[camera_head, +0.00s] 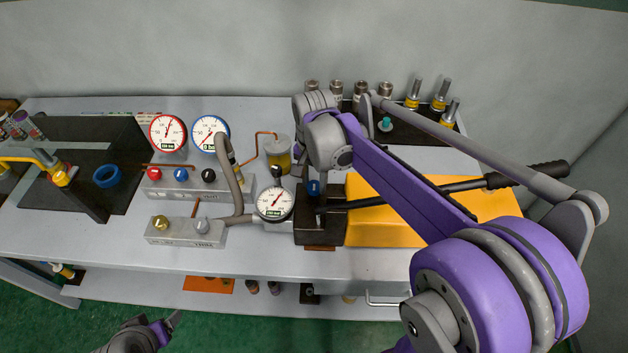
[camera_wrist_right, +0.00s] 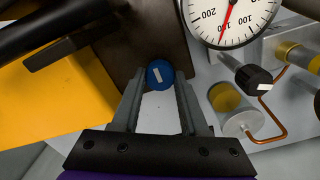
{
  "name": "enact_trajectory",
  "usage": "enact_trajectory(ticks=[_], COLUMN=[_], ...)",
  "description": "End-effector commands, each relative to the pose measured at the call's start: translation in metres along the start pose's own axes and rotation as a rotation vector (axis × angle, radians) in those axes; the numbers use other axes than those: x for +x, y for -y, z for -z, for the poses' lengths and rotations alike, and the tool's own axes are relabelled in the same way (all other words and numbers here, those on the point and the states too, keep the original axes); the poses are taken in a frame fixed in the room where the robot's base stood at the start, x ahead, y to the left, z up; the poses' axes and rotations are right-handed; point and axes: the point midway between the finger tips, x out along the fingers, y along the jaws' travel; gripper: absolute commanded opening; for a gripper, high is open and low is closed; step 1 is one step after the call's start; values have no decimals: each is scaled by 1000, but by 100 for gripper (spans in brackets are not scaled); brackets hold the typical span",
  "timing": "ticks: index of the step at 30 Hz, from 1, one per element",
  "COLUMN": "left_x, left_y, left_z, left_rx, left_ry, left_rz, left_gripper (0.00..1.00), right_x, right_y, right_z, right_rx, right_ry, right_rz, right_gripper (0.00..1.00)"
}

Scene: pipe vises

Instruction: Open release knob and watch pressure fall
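A blue knob (camera_head: 314,187) with a white mark sits on the dark pump block (camera_head: 320,228) beside the yellow pump body (camera_head: 385,225). In the right wrist view the blue knob (camera_wrist_right: 159,75) lies between the fingertips of my right gripper (camera_wrist_right: 160,88). The fingers look slightly apart from its sides; contact is unclear. In the head view my right arm partly hides that gripper. A white pressure gauge (camera_head: 275,201) with a red needle stands left of the block; it shows cropped in the wrist view (camera_wrist_right: 234,14). My left gripper (camera_head: 168,326) is low at the front, mostly cropped.
A black pump handle (camera_head: 520,177) sticks out to the right. Left are two more gauges (camera_head: 167,133) and a valve block (camera_head: 190,183) with red, blue and black knobs. A hose (camera_head: 234,185) runs beside it. Metal fittings (camera_head: 440,95) stand at the back right.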

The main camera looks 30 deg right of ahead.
Motion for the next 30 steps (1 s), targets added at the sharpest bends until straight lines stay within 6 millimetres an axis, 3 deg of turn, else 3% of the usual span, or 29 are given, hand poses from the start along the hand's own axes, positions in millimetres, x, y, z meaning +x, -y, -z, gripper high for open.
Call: enact_trajectory(ticks=[1, 5, 17, 30], left_x=[0, 0, 1, 7], left_y=[0, 0, 0, 0], left_z=[0, 0, -2, -9], left_rx=[0, 0, 0, 0], left_ry=[0, 0, 2, 9], left_rz=[0, 0, 0, 0], left_gripper=[74, 74, 74, 74], right_x=[0, 0, 0, 0], right_y=[0, 0, 0, 0], right_z=[0, 0, 0, 0], right_rx=[0, 0, -54, -393], right_ry=[0, 0, 1, 0], right_rz=[0, 0, 0, 0], right_gripper=[22, 0, 0, 0])
